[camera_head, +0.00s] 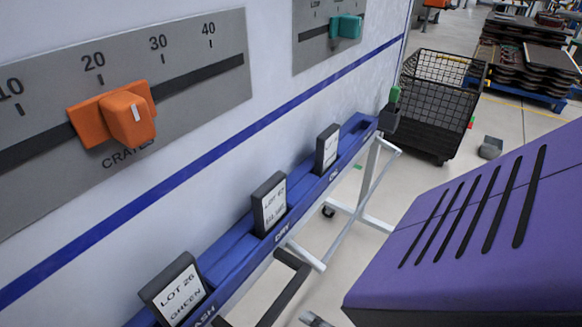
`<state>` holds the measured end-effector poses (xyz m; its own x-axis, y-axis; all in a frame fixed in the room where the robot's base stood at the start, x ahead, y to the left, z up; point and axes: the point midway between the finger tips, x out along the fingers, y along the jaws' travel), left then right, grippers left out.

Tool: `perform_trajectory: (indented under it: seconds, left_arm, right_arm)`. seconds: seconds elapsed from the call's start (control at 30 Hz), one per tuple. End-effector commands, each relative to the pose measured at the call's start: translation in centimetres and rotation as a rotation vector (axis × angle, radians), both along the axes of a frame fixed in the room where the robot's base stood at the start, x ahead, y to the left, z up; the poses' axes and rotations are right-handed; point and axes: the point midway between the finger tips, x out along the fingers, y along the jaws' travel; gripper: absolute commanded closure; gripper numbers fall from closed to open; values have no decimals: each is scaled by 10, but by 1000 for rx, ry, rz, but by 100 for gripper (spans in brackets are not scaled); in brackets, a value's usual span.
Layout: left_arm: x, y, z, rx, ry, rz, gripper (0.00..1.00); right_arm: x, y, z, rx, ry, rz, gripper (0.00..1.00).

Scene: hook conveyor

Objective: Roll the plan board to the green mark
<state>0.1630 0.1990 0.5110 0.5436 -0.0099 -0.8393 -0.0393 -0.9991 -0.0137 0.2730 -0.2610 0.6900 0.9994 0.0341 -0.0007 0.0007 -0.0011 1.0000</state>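The plan board (330,85) is a large white panel with a blue stripe, close on the left in the head view. A blue tray (235,262) with three black-framed lot cards runs along its lower edge. A white tubular leg frame (368,190) with a black caster (328,211) shows below it. A black bar handle (291,270) sticks out at the bottom. A small green patch (358,167) lies on the floor behind the frame; I cannot tell if it is the green mark. Neither gripper can be made out.
A purple slotted casing (470,225) fills the lower right; I cannot tell if it is mine. A black mesh cart (435,105) stands beyond the board's far end. Stacked dark trays (520,60) stand farther back.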

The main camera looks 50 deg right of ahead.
Motion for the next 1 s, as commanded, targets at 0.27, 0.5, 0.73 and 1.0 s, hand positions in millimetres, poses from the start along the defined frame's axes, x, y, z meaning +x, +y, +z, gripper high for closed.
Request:
perform_trajectory:
  seconds: [0.27,0.5,0.73,1.0]
  left_arm:
    - [0,0,0,1,-1,-1,60]
    - [1,0,0,1,-1,-1,60]
    - [1,0,0,0,-2,-1,60]
    - [1,1,1,1,-3,-2,60]
  right_arm:
    - [-35,-1,0,-1,1,-1,64]
    - [-38,-1,0,-1,0,0,64]
    - [-38,-1,0,-1,0,0,64]
    - [-38,-2,-2,27,8,-4,64]
